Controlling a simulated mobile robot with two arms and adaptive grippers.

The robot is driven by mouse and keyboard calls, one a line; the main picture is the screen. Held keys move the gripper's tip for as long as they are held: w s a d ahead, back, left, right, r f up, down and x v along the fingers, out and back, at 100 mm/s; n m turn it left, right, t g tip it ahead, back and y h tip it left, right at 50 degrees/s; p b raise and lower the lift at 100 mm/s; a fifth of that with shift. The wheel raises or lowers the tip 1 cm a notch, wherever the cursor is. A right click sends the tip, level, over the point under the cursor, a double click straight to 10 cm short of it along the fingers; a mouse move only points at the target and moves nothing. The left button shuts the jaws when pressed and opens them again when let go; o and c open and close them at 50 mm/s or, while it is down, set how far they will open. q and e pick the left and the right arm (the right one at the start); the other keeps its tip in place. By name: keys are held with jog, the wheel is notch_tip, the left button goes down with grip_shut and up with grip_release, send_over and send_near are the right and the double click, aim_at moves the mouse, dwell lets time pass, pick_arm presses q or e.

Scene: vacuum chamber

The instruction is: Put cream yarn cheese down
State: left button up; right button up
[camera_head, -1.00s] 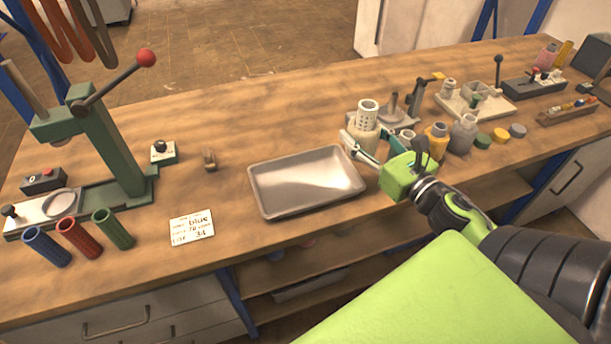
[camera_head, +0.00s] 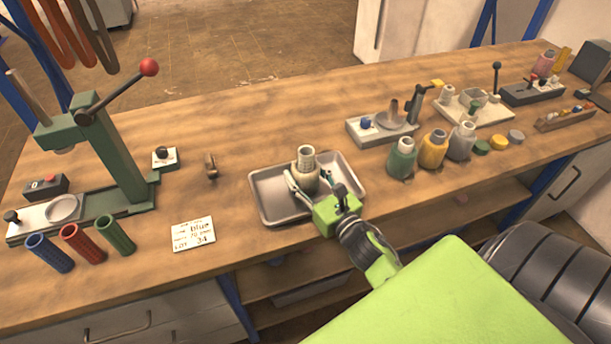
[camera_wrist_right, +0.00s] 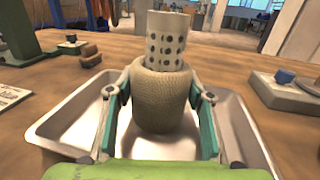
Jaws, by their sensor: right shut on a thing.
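The cream yarn cheese (camera_head: 306,178) is wound on a pale perforated tube that stands out of its top. It is upright over the metal tray (camera_head: 262,206). My right gripper (camera_head: 312,190) is shut on it, one finger on each side. In the right wrist view the cheese (camera_wrist_right: 160,95) sits between the teal finger pads, with the tray (camera_wrist_right: 70,125) around and below it. I cannot tell whether its base touches the tray floor. My left gripper is not in view.
Green, yellow and grey yarn cheeses (camera_head: 433,150) stand to the right of the tray. A green lever press (camera_head: 112,150) stands at the far left. Bare wood lies behind the tray.

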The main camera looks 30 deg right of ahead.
jog(key=shift+f, duration=0.45)
jog(key=shift+f, duration=0.1)
jog(key=o, duration=1.2)
jog(key=s+b, duration=0.2)
jog(key=s, duration=0.8)
jog(key=shift+s+a+f+b, duration=0.1)
jog(key=shift+s+a+b, duration=0.05)
jog(key=shift+s+b, duration=0.25)
jog(key=shift+s+r, duration=0.2)
jog(key=shift+s, duration=0.45)
